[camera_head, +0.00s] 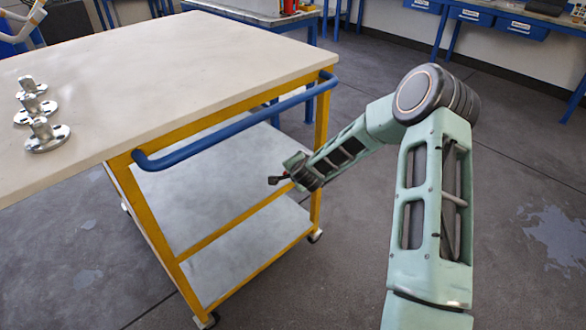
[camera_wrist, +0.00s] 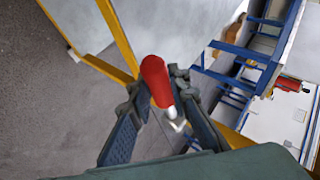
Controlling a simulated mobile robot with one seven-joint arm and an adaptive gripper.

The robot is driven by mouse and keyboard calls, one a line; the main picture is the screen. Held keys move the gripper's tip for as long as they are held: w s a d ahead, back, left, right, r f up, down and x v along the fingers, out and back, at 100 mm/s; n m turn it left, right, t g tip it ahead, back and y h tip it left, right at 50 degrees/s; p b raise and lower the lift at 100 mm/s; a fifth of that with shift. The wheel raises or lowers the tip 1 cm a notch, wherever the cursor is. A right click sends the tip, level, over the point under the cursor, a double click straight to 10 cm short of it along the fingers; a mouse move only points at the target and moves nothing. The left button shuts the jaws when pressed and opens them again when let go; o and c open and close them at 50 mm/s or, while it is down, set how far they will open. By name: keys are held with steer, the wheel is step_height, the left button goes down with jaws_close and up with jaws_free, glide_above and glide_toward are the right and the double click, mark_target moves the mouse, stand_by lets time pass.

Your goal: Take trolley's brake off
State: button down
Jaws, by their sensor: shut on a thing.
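The trolley (camera_head: 200,80) has a cream top, a yellow frame, grey lower shelves and a blue push handle (camera_head: 240,125). A red grip (camera_wrist: 156,80) on a pale metal rod, apparently the brake lever, shows in the wrist view. My gripper (camera_wrist: 160,92) is shut on this red grip, with a dark finger on either side. In the head view my gripper (camera_head: 283,180) is below the blue handle, near the right-hand yellow leg. There the lever is mostly hidden, with only a small reddish spot visible. Where the rod joins the trolley is not clear.
Several metal flanged pieces (camera_head: 45,133) stand at the left of the trolley top. Castors (camera_head: 206,320) carry the trolley. Blue workbenches (camera_head: 470,15) line the back. The grey floor (camera_head: 530,180) to the right is clear, with pale patches.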

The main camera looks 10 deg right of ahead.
steer(key=shift+a+r+y, duration=0.1)
steer(key=shift+r+y, duration=0.2)
stand_by(0.4)
steer(key=c, duration=1.8)
jaws_free()
steer(key=shift+o, duration=0.2)
steer(key=v, duration=1.2)
steer(key=shift+w, duration=0.15)
